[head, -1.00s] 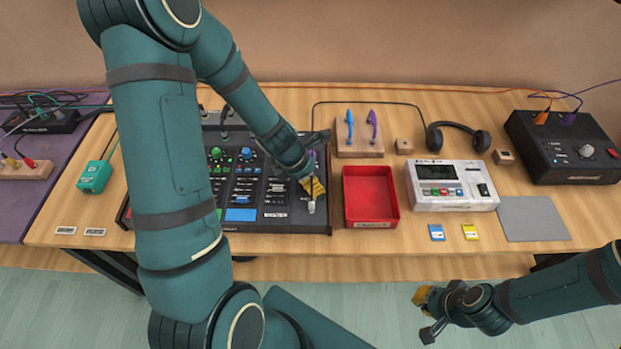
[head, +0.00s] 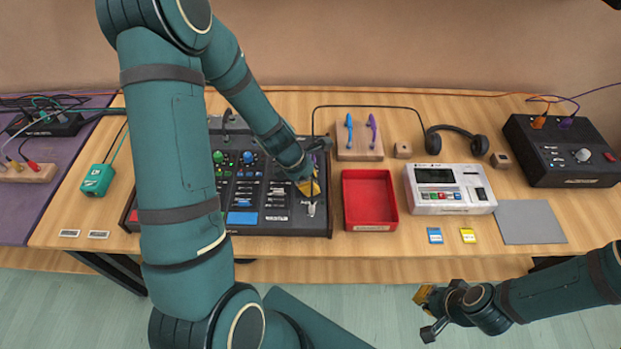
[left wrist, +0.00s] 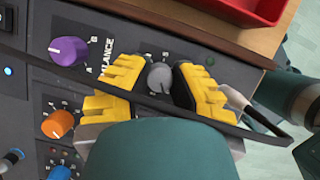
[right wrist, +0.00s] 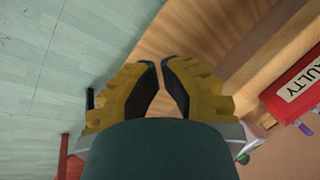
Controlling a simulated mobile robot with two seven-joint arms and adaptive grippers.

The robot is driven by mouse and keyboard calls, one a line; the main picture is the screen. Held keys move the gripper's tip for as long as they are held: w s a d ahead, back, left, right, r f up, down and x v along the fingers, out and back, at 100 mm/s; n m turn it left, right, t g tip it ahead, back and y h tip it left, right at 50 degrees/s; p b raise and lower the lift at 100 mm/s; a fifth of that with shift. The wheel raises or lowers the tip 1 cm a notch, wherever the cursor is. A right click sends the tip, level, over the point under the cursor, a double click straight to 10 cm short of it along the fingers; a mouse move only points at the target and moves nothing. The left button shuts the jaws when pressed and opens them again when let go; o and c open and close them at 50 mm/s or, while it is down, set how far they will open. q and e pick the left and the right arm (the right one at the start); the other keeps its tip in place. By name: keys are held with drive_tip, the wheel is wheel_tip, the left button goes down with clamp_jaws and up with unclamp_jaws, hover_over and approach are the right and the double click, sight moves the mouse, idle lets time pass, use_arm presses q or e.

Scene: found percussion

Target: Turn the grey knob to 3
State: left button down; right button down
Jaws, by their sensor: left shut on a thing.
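The grey knob (left wrist: 160,77) is on the dark mixer panel (head: 285,226), beside the word BALANCE in the left wrist view. The yellow-padded fingers of my left gripper (left wrist: 158,84) are on either side of it and closed on it. A pointer and scale number on the knob cannot be read. In the head view my left gripper (head: 309,187) is at the panel's right part, and the knob is hidden there. My right gripper (head: 428,312) is low in front of the table; in the right wrist view its fingertips (right wrist: 161,62) are nearly together with nothing between them.
A purple knob (left wrist: 69,51) and an orange knob (left wrist: 58,124) are near the left gripper. A black cable (left wrist: 60,67) crosses close to its fingers. A red tray (head: 370,223) stands right of the panel, then a white device (head: 450,205). A grey mat (head: 531,222) lies bare.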

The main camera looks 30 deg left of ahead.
use_arm(q)
drive_tip(key=m+g+p, duration=0.1)
drive_tip(key=m, duration=0.1)
drive_tip(key=m+g+h+p, duration=0.1)
drive_tip(key=m, duration=0.2)
drive_tip(key=shift+m+p, duration=0.3)
drive_tip(key=shift+p, duration=0.1)
drive_tip(key=m+g+p, duration=0.1)
drive_tip(key=m, duration=0.1)
drive_tip(key=shift+m, duration=0.4)
drive_tip(key=m+g, duration=0.1)
drive_tip(key=m, duration=0.1)
drive_tip(key=shift+d+m, duration=0.1)
drive_tip(key=shift+m, duration=0.3)
drive_tip(key=m+g, duration=0.1)
drive_tip(key=m, duration=0.1)
drive_tip(key=shift+m+p, duration=0.3)
drive_tip(key=shift+p, duration=0.05)
drive_tip(key=m+g+y, duration=0.1)
drive_tip(key=m, duration=0.2)
drive_tip(key=shift+f+m, duration=0.1)
drive_tip(key=shift+m, duration=0.2)
drive_tip(key=m+y, duration=0.1)
drive_tip(key=m, duration=0.2)
drive_tip(key=m+g+y, duration=0.1)
drive_tip(key=m, duration=0.2)
drive_tip(key=shift+m+g+y, duration=0.3)
drive_tip(key=shift+s, duration=0.1)
drive_tip(key=c, duration=0.8)
unclamp_jaws()
